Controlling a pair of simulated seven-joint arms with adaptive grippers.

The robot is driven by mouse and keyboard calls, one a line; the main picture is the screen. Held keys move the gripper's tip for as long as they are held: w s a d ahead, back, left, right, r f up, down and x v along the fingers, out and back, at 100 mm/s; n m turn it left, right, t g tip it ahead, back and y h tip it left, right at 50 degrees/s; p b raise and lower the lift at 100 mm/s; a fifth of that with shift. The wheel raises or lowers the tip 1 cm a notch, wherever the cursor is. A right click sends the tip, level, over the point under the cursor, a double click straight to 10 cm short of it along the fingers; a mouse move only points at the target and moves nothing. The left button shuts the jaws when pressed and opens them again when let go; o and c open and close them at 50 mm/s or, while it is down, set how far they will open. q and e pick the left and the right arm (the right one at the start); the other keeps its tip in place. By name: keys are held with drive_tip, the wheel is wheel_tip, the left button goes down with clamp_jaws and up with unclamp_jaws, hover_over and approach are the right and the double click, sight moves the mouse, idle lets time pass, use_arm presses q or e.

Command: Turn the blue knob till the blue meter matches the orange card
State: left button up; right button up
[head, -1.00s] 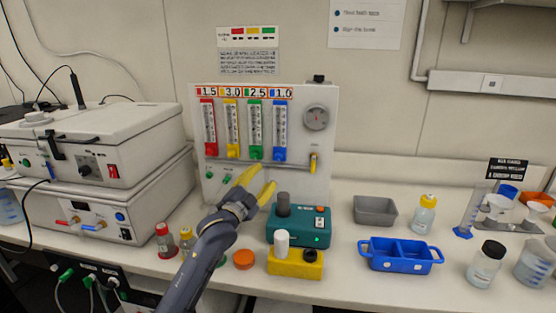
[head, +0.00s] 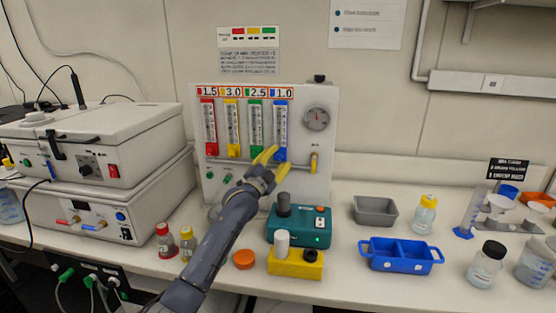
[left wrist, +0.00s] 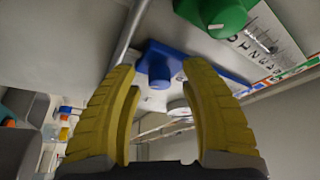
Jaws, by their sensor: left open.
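The blue knob (left wrist: 158,72) shows in the left wrist view between my open yellow fingers, beyond their tips. In the head view the blue knob (head: 281,155) sits at the foot of the blue meter (head: 281,124), partly hidden by the fingers. My left gripper (head: 270,155) is open in front of it; whether it touches the knob cannot be told. The orange card (head: 281,92) above the blue meter reads 1.0. The meter's level is too small to read. My right gripper is not in view.
The green knob (left wrist: 222,14) is close beside the blue one. A horizontal pipe (head: 225,161) and yellow valve handle (head: 314,160) are on the panel. A teal device (head: 297,236) and yellow block (head: 283,264) stand below in front.

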use_arm(q)
clamp_jaws()
idle(0.4)
drive_tip(key=shift+n, duration=0.3)
drive_tip(key=n+t+y, duration=0.1)
drive_tip(key=n, duration=0.2)
drive_tip(key=shift+d+f, duration=0.1)
drive_tip(key=shift+n+t+y, duration=0.55)
drive_tip(key=shift+n, duration=0.8)
drive_tip(key=shift+n+t+y, duration=0.55)
drive_tip(key=shift+n, duration=1.1)
